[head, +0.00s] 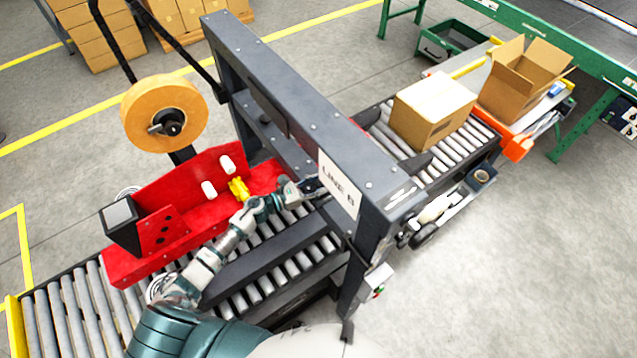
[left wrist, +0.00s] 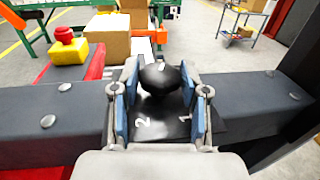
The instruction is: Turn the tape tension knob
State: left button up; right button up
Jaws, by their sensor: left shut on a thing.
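In the left wrist view, a round black knob (left wrist: 160,84) stands over a black dial plate (left wrist: 165,126) with white numerals 1 and 2, on a grey beam. My left gripper (left wrist: 160,92) is shut on this knob, with a blue-padded finger on each side. My right gripper is not in view.
A red tape head (head: 200,200) with a yellow part (head: 238,190) and tape roll (head: 164,113) stands left of the frame. Rollers (head: 70,310) run beneath. A closed carton (head: 432,108) and an open carton (head: 522,75) sit beyond. Floor at right is clear.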

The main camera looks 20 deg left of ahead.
pick_arm(q)
jog(key=n+t+y, duration=0.1)
jog(key=y, duration=0.1)
jog(key=n+t+y+p, duration=0.1)
jog(key=n+t+y, duration=0.1)
jog(key=shift+s+d+r, duration=0.1)
jog(key=shift+s+d, duration=0.05)
jog(key=n+t+y+p, duration=0.1)
jog(key=n+t+y, duration=0.1)
jog(key=n+y, duration=0.1)
jog(key=shift+d+y, duration=0.15)
jog(key=shift+y, duration=0.45)
jog(key=n+y, duration=0.2)
jog(key=y, duration=0.1)
jog(key=shift+d+n+t+y, duration=0.1)
jog(key=shift+n+t+y, duration=0.2)
jog(key=shift+t+y, duration=0.1)
jog(key=shift+d+n+y, duration=0.1)
jog(key=shift+n+y, duration=1.1)
jog(key=shift+y, duration=1)
jog(key=o, duration=1.1)
jog(key=s+d, duration=0.2)
jog(key=s, duration=1)
